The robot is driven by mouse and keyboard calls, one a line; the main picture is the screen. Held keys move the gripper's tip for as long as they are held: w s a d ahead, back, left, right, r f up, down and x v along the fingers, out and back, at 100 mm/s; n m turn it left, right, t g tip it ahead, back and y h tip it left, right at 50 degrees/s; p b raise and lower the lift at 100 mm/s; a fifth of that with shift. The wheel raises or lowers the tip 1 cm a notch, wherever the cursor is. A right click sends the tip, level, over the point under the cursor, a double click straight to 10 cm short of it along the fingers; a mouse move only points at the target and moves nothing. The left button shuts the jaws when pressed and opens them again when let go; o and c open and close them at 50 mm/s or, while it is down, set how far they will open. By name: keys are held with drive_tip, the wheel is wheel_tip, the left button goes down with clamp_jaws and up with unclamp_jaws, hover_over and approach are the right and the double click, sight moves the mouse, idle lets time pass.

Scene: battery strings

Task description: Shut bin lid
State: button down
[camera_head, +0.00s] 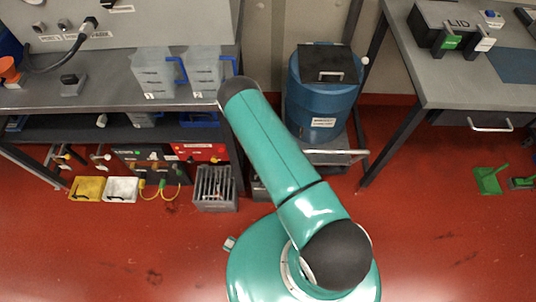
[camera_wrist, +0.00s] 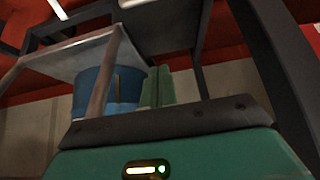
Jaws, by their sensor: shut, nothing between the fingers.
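The blue bin (camera_head: 321,100) stands on a low trolley beyond my arm in the head view. Its dark lid (camera_head: 330,62) with a handle is at its top; I cannot tell from this angle whether it is fully seated. In the wrist view, part of the blue bin (camera_wrist: 92,92) shows behind a metal post, below a pale panel. My gripper (camera_wrist: 158,72) shows there as two pale green fingers held together, empty, in front of the bin's right side. I cannot tell the gap to the bin. The gripper is hidden in the head view.
The trolley (camera_head: 328,158) has a rail at its front. A workbench (camera_head: 110,100) with clear jugs stands left, with colored boxes and a slotted crate (camera_head: 215,190) beneath. A right table (camera_head: 440,85) carries a box marked LID. The red floor between is mostly clear.

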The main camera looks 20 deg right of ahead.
drive_tip(key=s+a+f, duration=0.2)
drive_tip(key=s+f, duration=0.2)
drive_tip(key=f, duration=0.5)
drive_tip(key=shift+s+f, duration=0.35)
drive_tip(key=shift+w, duration=0.1)
